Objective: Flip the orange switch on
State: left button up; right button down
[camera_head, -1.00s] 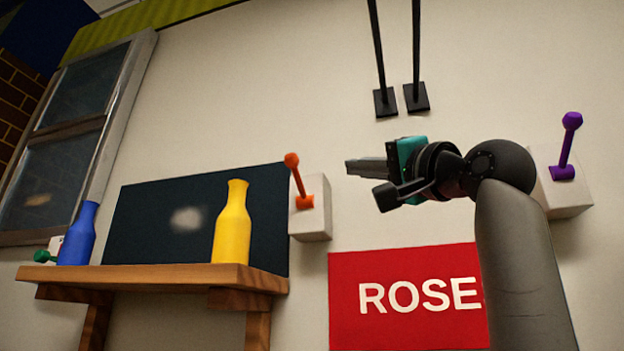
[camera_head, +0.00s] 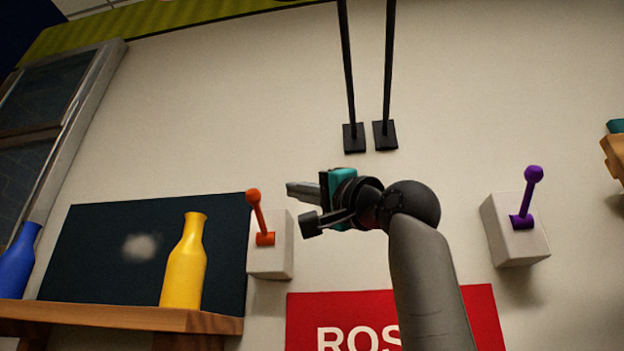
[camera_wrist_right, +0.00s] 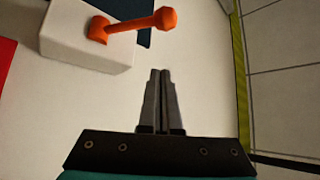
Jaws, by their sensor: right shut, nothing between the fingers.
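The orange switch (camera_head: 259,219) is a lever with a round knob on a white wall box (camera_head: 270,259). In the head view its lever points up and leans slightly left. In the right wrist view the orange switch (camera_wrist_right: 135,24) shows at the top left, on its white box (camera_wrist_right: 85,40). My right gripper (camera_head: 290,187) is shut and empty. In the head view it appears to the right of the knob and slightly above it, with its fingers pointing left. In the right wrist view the fingertips (camera_wrist_right: 160,72) are apart from the lever. My left gripper is not in view.
A purple switch (camera_head: 527,200) is on a white box at the right. A wooden shelf (camera_head: 120,317) at lower left holds a yellow bottle (camera_head: 185,262) and a blue bottle (camera_head: 16,262). A red sign (camera_head: 480,317) is below my right arm. Two black rods (camera_head: 348,80) are above.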

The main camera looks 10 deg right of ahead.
aim_at(260, 217)
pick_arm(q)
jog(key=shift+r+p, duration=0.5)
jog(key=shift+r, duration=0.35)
pick_arm(e)
jog(key=shift+w+a+f, duration=0.15)
jog(key=shift+a+f, duration=0.05)
jog(key=shift+a, duration=0.9)
jog(key=shift+w+a+f, duration=0.1)
jog(key=shift+a+f, duration=0.1)
jog(key=shift+a, duration=0.85)
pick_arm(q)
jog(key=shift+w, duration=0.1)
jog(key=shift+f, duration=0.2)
pick_arm(e)
jog(key=shift+s+f+n+y, duration=0.15)
jog(key=shift+f+n+y, duration=0.15)
jog(key=shift+n, duration=0.1)
